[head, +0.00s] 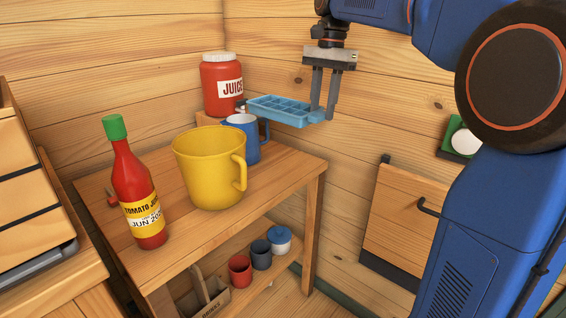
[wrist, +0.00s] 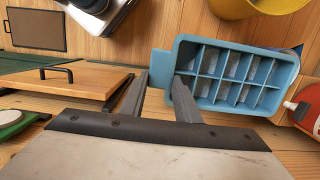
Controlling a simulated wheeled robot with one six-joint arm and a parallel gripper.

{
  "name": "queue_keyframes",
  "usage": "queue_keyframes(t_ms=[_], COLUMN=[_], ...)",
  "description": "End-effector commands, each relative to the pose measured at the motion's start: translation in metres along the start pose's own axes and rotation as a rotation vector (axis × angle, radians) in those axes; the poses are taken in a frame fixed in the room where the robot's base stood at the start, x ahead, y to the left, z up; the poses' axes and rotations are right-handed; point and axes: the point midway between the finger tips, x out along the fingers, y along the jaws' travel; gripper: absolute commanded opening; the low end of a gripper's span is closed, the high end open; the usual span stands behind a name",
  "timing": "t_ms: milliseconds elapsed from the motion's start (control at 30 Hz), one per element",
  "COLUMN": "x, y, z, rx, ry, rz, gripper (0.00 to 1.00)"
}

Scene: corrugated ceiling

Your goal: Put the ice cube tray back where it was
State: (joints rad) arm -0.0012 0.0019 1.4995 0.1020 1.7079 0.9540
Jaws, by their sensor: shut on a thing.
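The blue ice cube tray (head: 284,111) is held in the air by my gripper (head: 324,112), above the back right of the wooden table (head: 285,180). My gripper is shut on the tray's right end, with its fingers pointing down. In the wrist view the tray (wrist: 230,75) shows its compartments, some with pale contents, and the gripper fingers (wrist: 158,95) are at its end tab. In the head view the tray overlaps the space above the blue mug (head: 248,145) and beside the red juice jar (head: 221,85).
A yellow jug (head: 208,165) and a tomato juice bottle (head: 138,190) stand on the table. Several cups, including a red one (head: 240,271), sit on the lower shelf. A wooden cabinet door (head: 400,215) is at the right. The table's front right is clear.

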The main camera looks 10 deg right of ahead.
Motion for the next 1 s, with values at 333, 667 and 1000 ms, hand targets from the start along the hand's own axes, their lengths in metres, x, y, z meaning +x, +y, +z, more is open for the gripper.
queue_keyframes(t_ms=[333,667,1000], x=[0.059,0.124,0.148], y=[0.001,0.001,0.001], z=[-0.007,-0.015,-0.018], rx=[0.0,0.0,0.0], ry=[-0.001,-0.001,0.0], rz=[0.002,0.002,0.0], gripper=[0.0,0.0,0.0])
